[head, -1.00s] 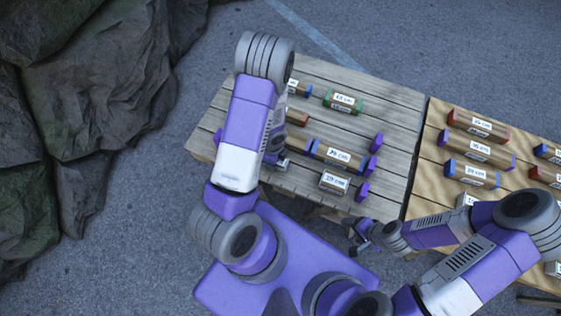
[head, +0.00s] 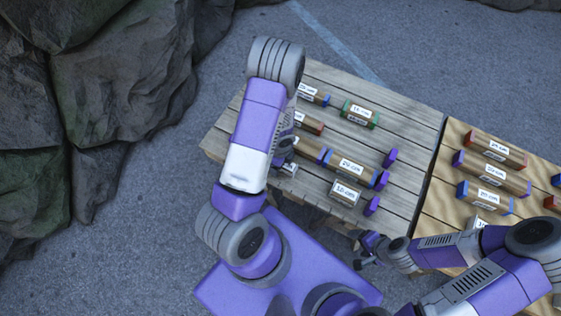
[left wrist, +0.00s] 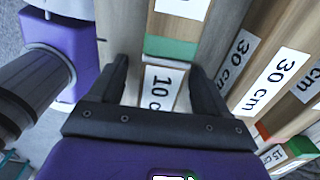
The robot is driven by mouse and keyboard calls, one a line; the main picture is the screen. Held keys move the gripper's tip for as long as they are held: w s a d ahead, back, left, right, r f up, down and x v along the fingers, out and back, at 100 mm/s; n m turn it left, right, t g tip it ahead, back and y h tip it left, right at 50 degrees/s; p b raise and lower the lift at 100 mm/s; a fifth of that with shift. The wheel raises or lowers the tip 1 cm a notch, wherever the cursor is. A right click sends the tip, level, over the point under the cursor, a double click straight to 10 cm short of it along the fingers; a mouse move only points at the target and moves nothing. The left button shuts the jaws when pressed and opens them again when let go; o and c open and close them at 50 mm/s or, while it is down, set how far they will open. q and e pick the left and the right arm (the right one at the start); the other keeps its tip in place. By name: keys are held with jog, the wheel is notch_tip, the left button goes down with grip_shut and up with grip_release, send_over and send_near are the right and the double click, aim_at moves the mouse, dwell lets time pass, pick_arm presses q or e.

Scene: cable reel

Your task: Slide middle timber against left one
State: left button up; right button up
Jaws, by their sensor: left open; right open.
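On the left table, a 20 cm timber (head: 350,166) with blue and purple ends lies near the middle. A shorter timber (head: 345,191) lies in front of it, and a green-ended timber (head: 360,113) behind. A red-ended timber (head: 310,123) is partly hidden by my left arm. Which are the task's middle and left timbers I cannot tell. In the left wrist view my left gripper (left wrist: 161,85) is open, its fingers on either side of a 10 cm label (left wrist: 160,84); contact is unclear. A green-ended timber (left wrist: 170,48) is just beyond. My right gripper (head: 364,250) is open, empty, off the table's front edge.
Purple blocks (head: 390,158) stand along the right of the left table (head: 410,130). The right table (head: 446,170) carries several labelled timbers, among them a red-ended one (head: 495,149). Large rocks (head: 100,100) lie at left. Several 30 cm labels (left wrist: 275,80) show at right in the wrist view.

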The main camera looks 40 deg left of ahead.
pick_arm(q)
notch_tip(320, 180, up, 8)
jog(key=p, duration=0.3)
jog(key=shift+f, duration=0.15)
pick_arm(e)
notch_tip(320, 180, up, 3)
jog(key=shift+r, duration=0.1)
pick_arm(q)
jog(key=shift+f, duration=0.1)
pick_arm(e)
jog(key=shift+s, duration=0.1)
